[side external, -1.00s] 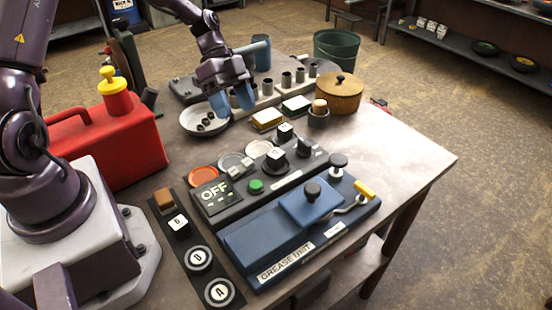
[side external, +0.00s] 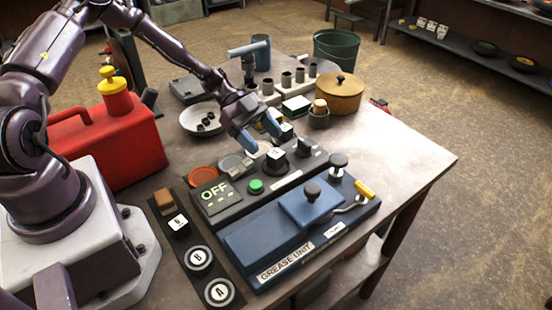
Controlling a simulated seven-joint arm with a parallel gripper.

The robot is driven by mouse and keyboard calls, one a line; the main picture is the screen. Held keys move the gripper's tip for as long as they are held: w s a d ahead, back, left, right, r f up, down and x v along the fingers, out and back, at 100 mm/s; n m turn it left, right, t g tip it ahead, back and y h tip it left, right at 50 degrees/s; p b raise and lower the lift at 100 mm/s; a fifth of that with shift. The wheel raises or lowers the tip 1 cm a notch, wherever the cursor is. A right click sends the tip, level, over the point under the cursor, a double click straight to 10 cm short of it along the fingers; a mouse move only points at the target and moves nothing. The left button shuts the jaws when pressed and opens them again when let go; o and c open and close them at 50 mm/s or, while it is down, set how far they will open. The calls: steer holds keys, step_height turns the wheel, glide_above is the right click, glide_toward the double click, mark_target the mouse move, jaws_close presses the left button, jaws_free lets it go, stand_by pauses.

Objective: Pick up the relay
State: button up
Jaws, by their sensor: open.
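I cannot tell for sure which thing is the relay. One candidate is a small block with yellow sides, mostly hidden behind my gripper (side external: 260,136). Another is a similar block with a white top and dark green sides (side external: 296,105), in plain view just right of and behind my gripper. My gripper's blue fingertips are apart with nothing seen between them. They point down near the back edge of the black control panel (side external: 223,207), whose display reads OFF. Whether a fingertip touches anything is unclear.
A blue grease unit (side external: 260,238) lies in front of the panel. A round wooden box (side external: 341,94), a small pot (side external: 319,118), a row of grey cylinders (side external: 286,80) and a dish of dark nuts (side external: 200,118) stand behind. A red can (side external: 110,140) is left. The table's right side is clear.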

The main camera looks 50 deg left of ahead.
mark_target(273, 152)
steer(key=x, duration=0.5)
steer(key=shift+s+d+f, duration=0.1)
steer(key=shift+s, duration=0.05)
steer(key=shift+c, duration=0.2)
steer(key=c, duration=1)
steer(key=shift+c, duration=0.2)
